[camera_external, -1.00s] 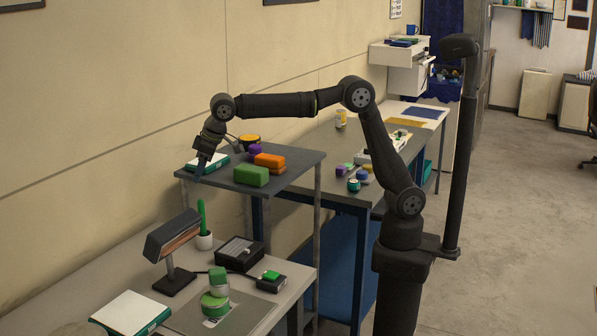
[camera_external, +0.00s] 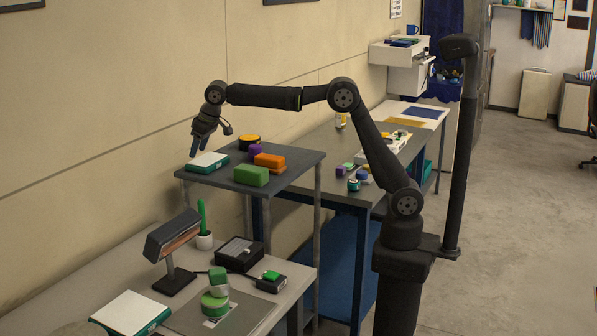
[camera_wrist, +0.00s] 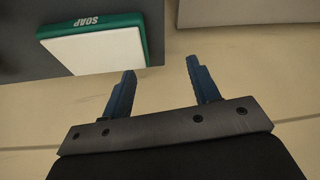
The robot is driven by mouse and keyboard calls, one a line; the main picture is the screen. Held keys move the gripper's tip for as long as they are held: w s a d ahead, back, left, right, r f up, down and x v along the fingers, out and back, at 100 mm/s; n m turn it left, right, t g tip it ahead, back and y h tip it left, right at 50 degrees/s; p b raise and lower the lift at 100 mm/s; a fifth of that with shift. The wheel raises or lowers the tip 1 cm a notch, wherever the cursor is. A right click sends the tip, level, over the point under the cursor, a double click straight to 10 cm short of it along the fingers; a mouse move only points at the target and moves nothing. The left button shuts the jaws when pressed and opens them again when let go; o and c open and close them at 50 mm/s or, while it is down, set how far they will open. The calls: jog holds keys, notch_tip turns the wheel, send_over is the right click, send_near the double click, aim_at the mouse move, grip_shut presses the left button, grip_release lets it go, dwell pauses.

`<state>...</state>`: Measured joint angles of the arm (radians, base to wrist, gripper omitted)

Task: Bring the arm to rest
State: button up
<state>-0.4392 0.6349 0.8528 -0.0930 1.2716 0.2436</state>
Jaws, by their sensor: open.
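My gripper (camera_external: 201,146) is open and empty above the left edge of the raised grey shelf, near the wall. In the wrist view both blue fingers of my gripper (camera_wrist: 160,85) are spread apart with nothing between them. A white and green box (camera_external: 207,162) lies on the shelf just below and beside the fingers. The same box, marked SOAP (camera_wrist: 95,47), shows at the upper left of the wrist view, apart from the fingers.
The raised shelf (camera_external: 300,160) also holds a green block (camera_external: 251,175), orange blocks (camera_external: 270,161), a purple item (camera_external: 255,150) and a yellow-topped round item (camera_external: 249,141). A lamp (camera_external: 172,245) stands on the lower table. The wall (camera_external: 110,100) is close behind my gripper.

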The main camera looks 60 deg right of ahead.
jog(key=shift+m, duration=0.6)
jog(key=w+d, duration=0.1)
jog(key=d, duration=0.1)
jog(key=w+d, duration=0.1)
jog(key=d, duration=0.1)
jog(key=w+d, duration=0.1)
jog(key=shift+d, duration=0.4)
